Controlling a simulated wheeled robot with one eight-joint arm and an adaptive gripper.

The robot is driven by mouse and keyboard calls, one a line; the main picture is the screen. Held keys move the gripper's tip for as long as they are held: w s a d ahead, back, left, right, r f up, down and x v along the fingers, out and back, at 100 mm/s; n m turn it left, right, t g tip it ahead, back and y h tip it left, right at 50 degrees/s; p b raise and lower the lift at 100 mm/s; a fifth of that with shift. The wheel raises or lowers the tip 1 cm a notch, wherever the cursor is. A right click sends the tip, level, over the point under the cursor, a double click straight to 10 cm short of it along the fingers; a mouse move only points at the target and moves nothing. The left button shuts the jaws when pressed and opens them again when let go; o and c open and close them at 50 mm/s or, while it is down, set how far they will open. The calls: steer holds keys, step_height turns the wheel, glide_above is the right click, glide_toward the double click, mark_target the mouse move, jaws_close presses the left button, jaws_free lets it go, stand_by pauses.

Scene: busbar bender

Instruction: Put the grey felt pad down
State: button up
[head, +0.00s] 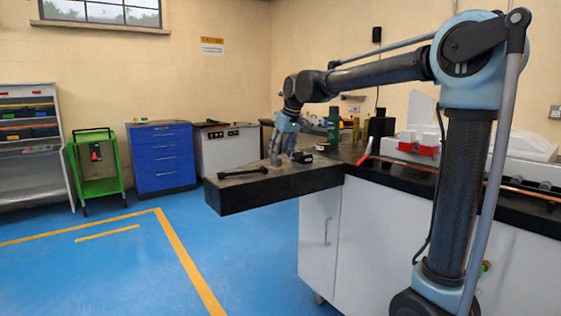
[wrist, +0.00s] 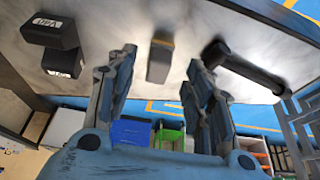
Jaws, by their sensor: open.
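The grey felt pad (wrist: 160,60) appears in the wrist view as a small grey block with a yellowish end, seemingly resting on the pale worktop. It lies beyond and between the two fingertips of my gripper (wrist: 160,76), with clear space on both sides. My gripper is open and holds nothing that I can see. In the head view my gripper (head: 275,160) points down over the projecting end of the dark bench (head: 275,190). The pad cannot be made out there behind the fingers.
A black bar-shaped tool (head: 236,172) lies left of my gripper on the bench. Black blocks with white labels (wrist: 62,60) lie on the other side. A green box (head: 333,127) and a white machine (head: 490,150) stand farther along.

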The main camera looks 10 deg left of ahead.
steer(key=v, duration=0.7)
steer(key=shift+r, duration=0.15)
steer(key=s+d+f+m+h, duration=0.1)
steer(key=s+d+f+m, duration=0.15)
steer(key=d+f, duration=0.45)
steer(key=s+d+f+m, duration=0.15)
steer(key=s+d, duration=0.25)
steer(key=d, duration=0.7)
steer(key=s+d+f+m+h, duration=0.1)
steer(key=s+d+f, duration=0.35)
steer(key=d, duration=0.45)
steer(key=s+d+f+m, duration=0.2)
steer(key=s+d+f, duration=0.5)
steer(key=f, duration=0.3)
steer(key=s+d+f+m+h, duration=0.1)
steer(key=s+d+f+m, duration=0.1)
steer(key=s+d+f, duration=0.5)
step_height(320, 180, down, 5)
steer(key=s, duration=0.2)
steer(key=shift+s+r+m+g, duration=0.2)
steer(key=shift+s+m+g, duration=0.1)
steer(key=shift+d, duration=0.15)
steer(key=shift+w+f, duration=0.2)
steer(key=shift+w, duration=0.3)
